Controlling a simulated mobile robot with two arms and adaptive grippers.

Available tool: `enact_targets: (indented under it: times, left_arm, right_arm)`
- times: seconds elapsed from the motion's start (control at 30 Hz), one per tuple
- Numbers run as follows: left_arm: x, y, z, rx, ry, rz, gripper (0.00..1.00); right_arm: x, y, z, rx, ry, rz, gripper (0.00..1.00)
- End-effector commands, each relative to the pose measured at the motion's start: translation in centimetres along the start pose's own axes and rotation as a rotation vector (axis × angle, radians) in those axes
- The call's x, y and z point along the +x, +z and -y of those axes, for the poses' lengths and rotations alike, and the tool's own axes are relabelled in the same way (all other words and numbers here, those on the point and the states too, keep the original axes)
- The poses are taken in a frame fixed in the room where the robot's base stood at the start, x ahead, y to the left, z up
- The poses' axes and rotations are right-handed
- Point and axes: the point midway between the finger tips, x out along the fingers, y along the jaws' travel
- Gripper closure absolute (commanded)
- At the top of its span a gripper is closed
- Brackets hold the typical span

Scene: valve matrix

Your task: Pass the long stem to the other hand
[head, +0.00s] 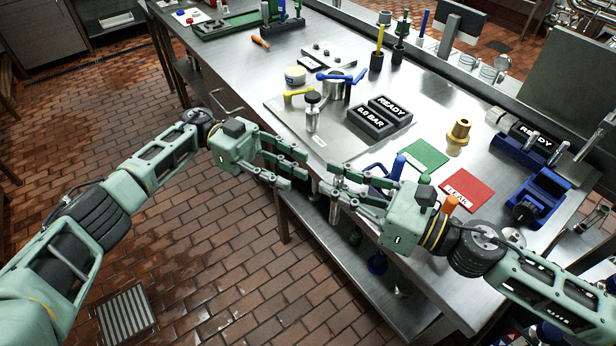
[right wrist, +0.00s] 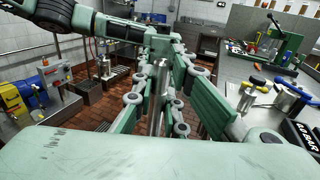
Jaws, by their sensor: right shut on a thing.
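The long stem (right wrist: 158,92) is a slim silver metal rod; it stands roughly upright between the fingers of my right gripper (right wrist: 163,110) in the right wrist view. In the head view my right gripper (head: 335,187) is shut on it in front of the bench edge, and the fingers hide most of the stem. My left gripper (head: 300,167) faces it from the left, its fingers apart and their tips close to the right fingertips. In the right wrist view the left fingers show just beyond the stem; I cannot tell whether they touch it.
The steel bench (head: 290,60) lies beyond both grippers. Open brick floor (head: 190,240) lies at the left.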

Motion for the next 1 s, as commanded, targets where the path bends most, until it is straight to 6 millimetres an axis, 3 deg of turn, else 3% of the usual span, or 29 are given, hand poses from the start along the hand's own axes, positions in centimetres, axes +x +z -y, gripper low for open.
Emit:
enact_targets:
  times: [0.6,1.0]
  left_arm:
    - [10.1,-0.1,0.0,0.002,-0.001,-0.004,0.65]
    - [11.5,-0.1,0.1,0.002,-0.003,-0.004,0.65]
  right_arm:
    - [0.0,0.1,0.0,-0.001,0.0,0.002,1.0]
    - [0.0,0.1,0.0,-0.001,0.0,0.002,1.0]
